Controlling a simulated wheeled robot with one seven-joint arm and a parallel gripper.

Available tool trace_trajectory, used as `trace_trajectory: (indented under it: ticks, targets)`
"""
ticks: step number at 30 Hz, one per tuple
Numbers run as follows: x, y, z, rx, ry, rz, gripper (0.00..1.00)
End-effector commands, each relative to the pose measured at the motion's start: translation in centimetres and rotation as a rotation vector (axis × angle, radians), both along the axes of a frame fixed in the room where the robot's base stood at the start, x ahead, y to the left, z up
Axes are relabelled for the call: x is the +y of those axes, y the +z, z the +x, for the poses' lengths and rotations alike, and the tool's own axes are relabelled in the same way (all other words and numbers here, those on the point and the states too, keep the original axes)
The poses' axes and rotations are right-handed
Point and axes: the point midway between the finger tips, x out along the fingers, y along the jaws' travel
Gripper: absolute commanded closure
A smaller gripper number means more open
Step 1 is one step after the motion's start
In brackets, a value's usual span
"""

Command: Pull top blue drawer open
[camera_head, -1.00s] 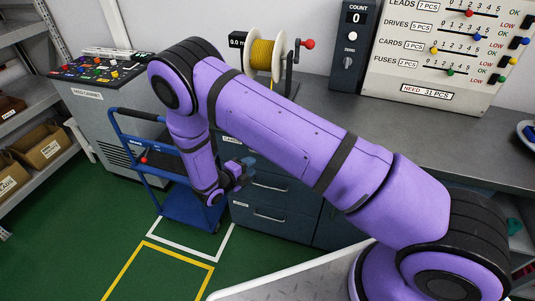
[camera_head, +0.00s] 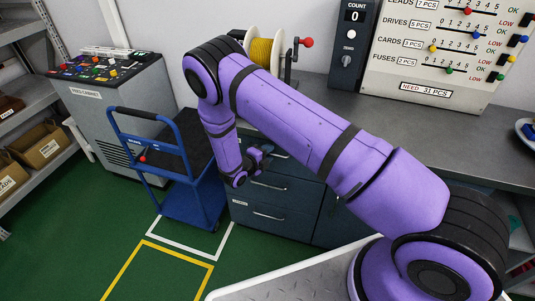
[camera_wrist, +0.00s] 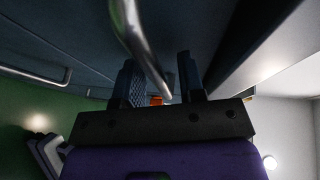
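The dark blue drawers stand under the grey bench; two lower fronts with metal handles show in the head view, the middle drawer (camera_head: 290,190) and the bottom drawer (camera_head: 290,223). The top drawer (camera_head: 290,165) is mostly hidden behind my arm, and I cannot tell whether it is shut. My gripper (camera_head: 265,157) is in front of its front. In the wrist view my gripper (camera_wrist: 160,82) has its two fingers apart, with a metal handle (camera_wrist: 143,45) running between them. No clear grip on the handle shows.
A blue cart (camera_head: 190,200) stands just left of the drawers. A wire spool (camera_head: 264,54) and a count box (camera_head: 352,45) are on the bench (camera_head: 400,130). Green floor is free in front, with white and yellow lines.

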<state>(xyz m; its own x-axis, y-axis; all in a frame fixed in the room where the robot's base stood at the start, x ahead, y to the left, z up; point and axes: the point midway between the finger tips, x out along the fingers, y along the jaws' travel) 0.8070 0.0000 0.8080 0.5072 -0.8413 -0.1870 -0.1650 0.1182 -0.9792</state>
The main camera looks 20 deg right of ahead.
Motion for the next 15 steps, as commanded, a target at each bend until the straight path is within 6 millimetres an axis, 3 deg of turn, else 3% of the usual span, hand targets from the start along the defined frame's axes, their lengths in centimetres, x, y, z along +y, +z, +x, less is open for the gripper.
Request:
trace_trajectory:
  ticks: [4,9,15]
  targets:
    - [0.01,0.0,-0.01,0.0,0.0,0.0,0.64]
    - [0.03,0.01,-0.02,0.0,0.0,0.0,1.0]
    - [0.06,0.0,-0.05,0.0,0.0,0.0,1.0]
